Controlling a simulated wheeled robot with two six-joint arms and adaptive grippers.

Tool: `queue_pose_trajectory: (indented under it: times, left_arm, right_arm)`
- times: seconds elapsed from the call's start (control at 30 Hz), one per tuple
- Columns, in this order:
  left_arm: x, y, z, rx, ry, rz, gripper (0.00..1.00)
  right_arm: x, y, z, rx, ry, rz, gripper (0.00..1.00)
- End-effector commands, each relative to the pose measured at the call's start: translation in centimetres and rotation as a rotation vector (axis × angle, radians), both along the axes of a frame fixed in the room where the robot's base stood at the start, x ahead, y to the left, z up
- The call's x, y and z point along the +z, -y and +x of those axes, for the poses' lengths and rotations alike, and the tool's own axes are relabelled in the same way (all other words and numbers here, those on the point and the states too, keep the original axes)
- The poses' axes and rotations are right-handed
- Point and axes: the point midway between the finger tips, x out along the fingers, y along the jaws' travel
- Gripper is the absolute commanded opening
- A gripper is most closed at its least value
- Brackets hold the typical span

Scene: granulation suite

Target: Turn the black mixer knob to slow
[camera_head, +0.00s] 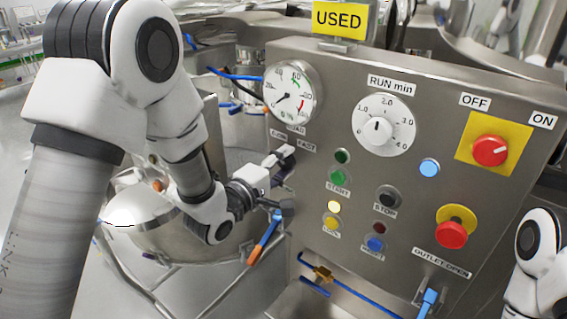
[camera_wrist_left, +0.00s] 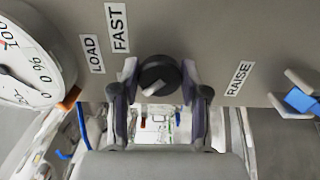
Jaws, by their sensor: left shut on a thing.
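The black mixer knob (camera_wrist_left: 157,72) is on the grey panel in the left wrist view, between the two fingers of my left gripper (camera_wrist_left: 158,82). The fingers are shut on its sides. A pale pointer line shows slanted across the knob's face. The FAST label (camera_wrist_left: 118,27) is up and left of the knob in that view. My right gripper is not in view.
The control panel (camera_head: 450,110) carries a gauge (camera_head: 292,92), a RUN min dial (camera_head: 384,125), several buttons, a red OFF/ON switch (camera_head: 490,150) and a red stop button (camera_head: 452,233). A steel vessel (camera_head: 150,225) stands left. An orange-and-blue handle (camera_head: 265,240) is below my gripper.

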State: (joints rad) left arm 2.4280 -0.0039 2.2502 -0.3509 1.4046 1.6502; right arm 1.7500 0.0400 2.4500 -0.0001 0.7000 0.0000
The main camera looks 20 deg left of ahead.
Motion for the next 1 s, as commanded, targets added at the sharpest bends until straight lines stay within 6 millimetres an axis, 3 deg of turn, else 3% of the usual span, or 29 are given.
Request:
queue_pose_trajectory:
  times: [0.07, 0.1, 0.17, 0.53, 0.8, 1.0]
  left_arm:
    - [0.1, -0.1, 0.1, 0.002, 0.004, -0.001, 0.10]
    - [0.1, -0.1, 0.1, 0.002, 0.004, -0.001, 0.52]
    - [0.1, 0.0, 0.1, 0.001, 0.004, -0.001, 0.70]
    - [0.0, -0.3, -0.5, 0.002, 0.000, -0.001, 0.70]
    - [0.0, -2.1, -5.2, 0.004, -0.001, -0.005, 0.70]
    - [0.0, -2.7, -7.0, 0.002, 0.002, -0.002, 0.70]
  right_arm:
    - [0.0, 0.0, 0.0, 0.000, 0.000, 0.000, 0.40]
    - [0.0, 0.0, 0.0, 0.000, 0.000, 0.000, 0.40]
    - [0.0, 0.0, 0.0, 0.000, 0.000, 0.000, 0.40]
    - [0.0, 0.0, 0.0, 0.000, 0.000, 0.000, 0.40]
    - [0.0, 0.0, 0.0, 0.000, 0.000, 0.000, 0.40]
    - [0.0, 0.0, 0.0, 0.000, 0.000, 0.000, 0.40]
